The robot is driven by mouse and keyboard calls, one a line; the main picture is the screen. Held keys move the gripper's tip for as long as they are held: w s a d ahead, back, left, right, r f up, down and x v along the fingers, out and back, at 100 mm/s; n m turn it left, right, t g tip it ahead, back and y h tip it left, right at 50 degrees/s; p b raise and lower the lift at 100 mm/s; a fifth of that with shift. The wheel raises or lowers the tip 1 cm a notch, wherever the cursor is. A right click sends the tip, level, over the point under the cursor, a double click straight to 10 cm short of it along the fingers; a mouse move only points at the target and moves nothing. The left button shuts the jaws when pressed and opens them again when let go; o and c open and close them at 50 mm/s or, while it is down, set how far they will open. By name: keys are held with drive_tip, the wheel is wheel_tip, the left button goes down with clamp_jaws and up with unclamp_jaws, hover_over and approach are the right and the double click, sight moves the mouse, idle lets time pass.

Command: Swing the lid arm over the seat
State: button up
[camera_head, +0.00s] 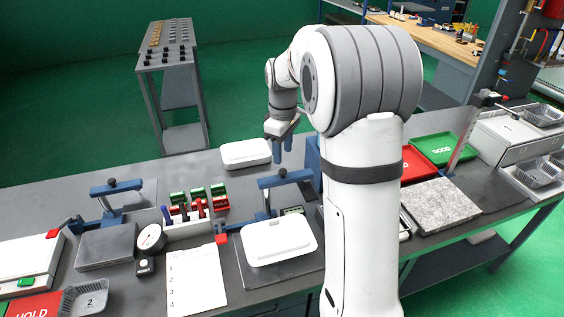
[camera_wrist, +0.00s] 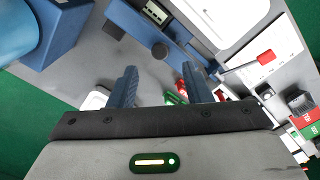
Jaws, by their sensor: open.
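A blue arm (camera_head: 285,179) with a black knob lies across the middle fixture; I take it as the lid arm. It also shows in the wrist view (camera_wrist: 150,28), ahead of the fingers. A thin lever with a red end (camera_wrist: 266,57) lies to its right there; the red end shows in the head view (camera_head: 221,239). A white lidded tray (camera_head: 279,241) sits on a dark plate (camera_head: 258,278) in front, which may be the seat; the tray hides much of it. My gripper (camera_head: 283,150) is open and empty above and behind the blue arm, fingers pointing down (camera_wrist: 160,72).
A second blue fixture (camera_head: 117,187) stands left, beside a dark block (camera_head: 105,246) and a round gauge (camera_head: 150,238). Red and green blocks (camera_head: 198,198) and a written sheet (camera_head: 197,280) lie between. A blue post (camera_head: 312,160) stands close right.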

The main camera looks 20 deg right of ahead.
sight(283, 170)
wheel_tip(283, 170, down, 6)
drive_tip(key=shift+p, duration=0.4)
drive_tip(key=shift+c, duration=0.5)
clamp_jaws()
